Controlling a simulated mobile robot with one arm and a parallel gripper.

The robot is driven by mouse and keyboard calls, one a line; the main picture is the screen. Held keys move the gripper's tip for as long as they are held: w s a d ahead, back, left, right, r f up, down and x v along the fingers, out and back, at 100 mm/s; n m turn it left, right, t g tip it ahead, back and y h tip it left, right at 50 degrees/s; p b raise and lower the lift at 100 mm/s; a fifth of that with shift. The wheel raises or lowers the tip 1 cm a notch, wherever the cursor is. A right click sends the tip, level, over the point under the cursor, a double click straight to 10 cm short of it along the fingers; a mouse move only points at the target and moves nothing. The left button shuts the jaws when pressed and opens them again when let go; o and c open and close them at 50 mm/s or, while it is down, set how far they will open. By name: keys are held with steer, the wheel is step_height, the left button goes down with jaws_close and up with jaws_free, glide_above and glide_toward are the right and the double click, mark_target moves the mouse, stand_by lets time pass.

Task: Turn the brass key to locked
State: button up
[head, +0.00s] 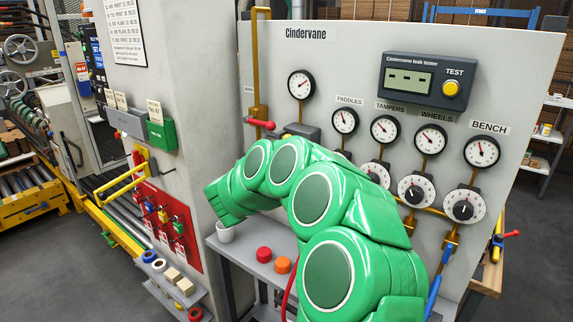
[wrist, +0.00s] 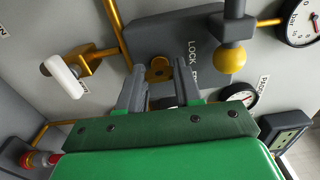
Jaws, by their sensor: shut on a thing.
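The brass key (wrist: 158,70) shows in the wrist view at a dark grey lock box (wrist: 150,42), between the tips of my gripper (wrist: 161,78). My gripper is shut on the key, its grey fingers one on each side. The box carries white lettering that starts with "LOCK"; the rest is partly covered by a finger, so I cannot read which way the key points. In the head view the grey box (head: 302,131) is only partly visible above my green arm. The key and my gripper are hidden there.
In the wrist view a yellow ball knob (wrist: 229,60) on a dark stem is right of the key, and a white-handled brass valve (wrist: 66,76) is left. Gauges (head: 301,84) and a leak tester (head: 427,83) are on the panel. A small shelf (head: 240,252) is below.

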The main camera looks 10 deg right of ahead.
steer(key=shift+d+f, duration=0.1)
steer(key=o, duration=1)
steer(key=shift+o, duration=0.2)
steer(key=v, duration=0.8)
steer(key=shift+w, duration=0.1)
